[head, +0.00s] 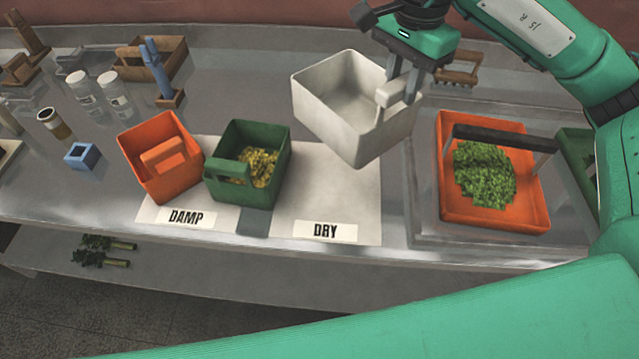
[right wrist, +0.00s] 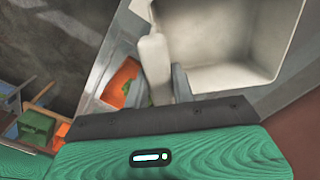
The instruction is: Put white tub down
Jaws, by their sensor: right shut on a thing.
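The white tub (head: 345,110) is an empty, square, open box with a handle block on its right side. My right gripper (head: 400,85) is shut on that handle. The tub looks tilted and appears held above the table, over the back of the white mat's DRY half (head: 350,190). In the right wrist view the tub (right wrist: 225,50) fills the upper right, and its handle sits between the fingers of my right gripper (right wrist: 158,85). My left gripper is not in view.
On the DAMP half stand an orange tub (head: 135,165) and a green tub (head: 275,165) with yellowish pieces. An orange tray (head: 450,205) of green leaves is at right, with a dark bar over it. The DRY half's front is clear. Jars (head: 80,90) stand at left.

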